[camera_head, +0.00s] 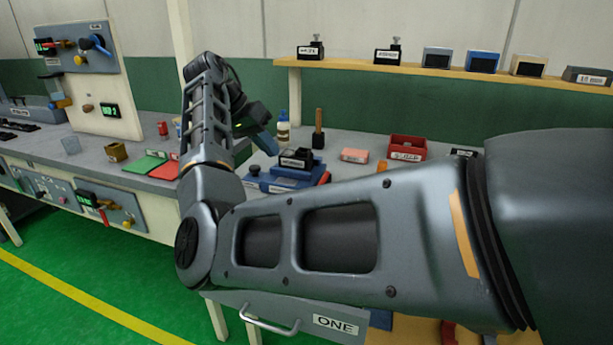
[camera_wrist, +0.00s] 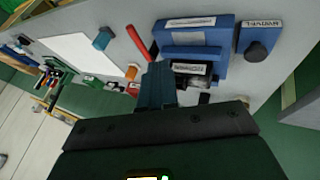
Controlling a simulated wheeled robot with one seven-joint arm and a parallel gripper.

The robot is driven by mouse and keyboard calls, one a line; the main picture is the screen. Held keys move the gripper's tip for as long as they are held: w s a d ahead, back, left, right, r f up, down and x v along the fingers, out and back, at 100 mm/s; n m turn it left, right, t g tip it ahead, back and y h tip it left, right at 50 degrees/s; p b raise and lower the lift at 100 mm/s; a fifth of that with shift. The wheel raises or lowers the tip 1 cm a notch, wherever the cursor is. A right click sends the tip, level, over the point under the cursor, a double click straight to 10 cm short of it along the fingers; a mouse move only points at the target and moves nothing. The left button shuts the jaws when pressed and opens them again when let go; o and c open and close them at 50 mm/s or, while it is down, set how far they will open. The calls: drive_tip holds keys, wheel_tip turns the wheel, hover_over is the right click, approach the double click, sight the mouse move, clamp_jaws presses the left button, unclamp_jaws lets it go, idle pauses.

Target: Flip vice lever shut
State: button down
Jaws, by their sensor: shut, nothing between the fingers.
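The blue vice (camera_head: 285,185) stands on the grey bench, just right of my gripper in the head view. A black labelled block (camera_head: 297,158) sits in it. A red lever (camera_head: 325,178) shows at the vice's right end and sticks out beside the vice in the wrist view (camera_wrist: 137,42). The vice fills the upper middle of the wrist view (camera_wrist: 195,37). My gripper (camera_head: 268,146) is shut and empty, with its fingers (camera_wrist: 158,82) in front of the vice, near the lever. I cannot tell whether they touch anything.
A blue block with a black knob (camera_wrist: 258,46) is beside the vice. A bottle (camera_head: 283,130), a wooden-handled tool (camera_head: 318,130), a pink block (camera_head: 354,155) and a red bin (camera_head: 407,148) stand behind and to the right. Green and red mats (camera_head: 145,165) lie left.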

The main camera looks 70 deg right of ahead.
drive_tip(key=p+x, duration=0.1)
drive_tip(key=x, duration=0.9)
drive_tip(key=shift+s, duration=0.1)
drive_tip(key=shift+s+f+p, duration=0.15)
drive_tip(key=shift+s+p, duration=0.45)
drive_tip(key=shift+s, duration=0.55)
drive_tip(key=shift+s+f, duration=0.3)
drive_tip(key=shift+s, duration=0.45)
drive_tip(key=shift+d, duration=0.1)
